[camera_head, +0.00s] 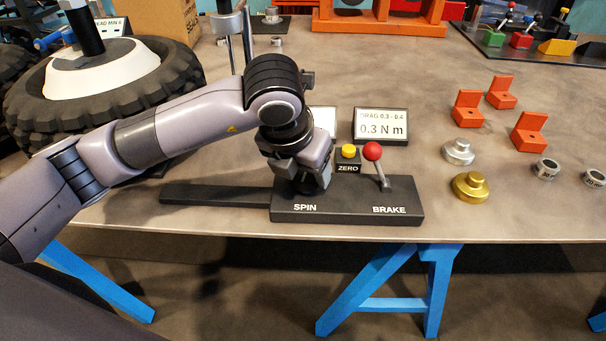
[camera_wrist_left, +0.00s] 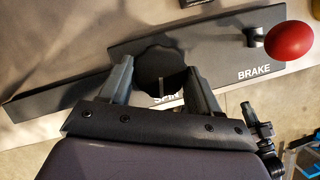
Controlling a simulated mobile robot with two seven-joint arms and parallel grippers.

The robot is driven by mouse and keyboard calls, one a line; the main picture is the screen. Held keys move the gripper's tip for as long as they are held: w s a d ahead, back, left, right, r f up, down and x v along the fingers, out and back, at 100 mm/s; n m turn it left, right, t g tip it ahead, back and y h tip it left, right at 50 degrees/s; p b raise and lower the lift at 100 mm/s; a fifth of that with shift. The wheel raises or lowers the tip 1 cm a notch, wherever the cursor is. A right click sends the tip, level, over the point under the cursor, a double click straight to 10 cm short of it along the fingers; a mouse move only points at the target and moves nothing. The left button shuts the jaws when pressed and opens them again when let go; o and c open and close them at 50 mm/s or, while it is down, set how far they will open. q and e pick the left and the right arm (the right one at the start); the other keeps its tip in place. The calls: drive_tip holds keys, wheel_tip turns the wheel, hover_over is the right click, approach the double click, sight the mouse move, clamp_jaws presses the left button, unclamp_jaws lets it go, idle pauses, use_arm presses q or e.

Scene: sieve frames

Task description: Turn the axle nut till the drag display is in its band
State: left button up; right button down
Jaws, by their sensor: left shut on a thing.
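My left gripper (camera_head: 304,186) is over the SPIN end of the dark control box (camera_head: 350,209). In the left wrist view its two fingers sit on either side of a black scalloped knob (camera_wrist_left: 162,68) by the SPIN label, and it is shut on this knob. The drag display (camera_head: 381,126) reads 0.3 N m, with the band 0.3 - 0.4 written above. A wheel with a black tyre (camera_head: 150,100) and white hub lies at the left, partly behind my arm. I cannot make out the axle nut. My right gripper is not in view.
A red-knobbed BRAKE lever (camera_head: 373,151) and a yellow ZERO button (camera_head: 349,151) are just right of my gripper. Another display (camera_head: 325,121) is partly hidden by my arm. Orange brackets (camera_head: 468,108), a gold flanged piece (camera_head: 470,187) and silver rings (camera_head: 546,169) stand at the right.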

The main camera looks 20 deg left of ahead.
use_arm(q)
drive_tip(key=shift+d+n+y+b, duration=0.1)
drive_tip(key=shift+n+y+b, duration=0.4)
drive_tip(key=shift+n, duration=0.6)
drive_tip(key=o, duration=1.1)
drive_tip(key=shift+c, duration=0.2)
drive_tip(key=v, duration=0.7)
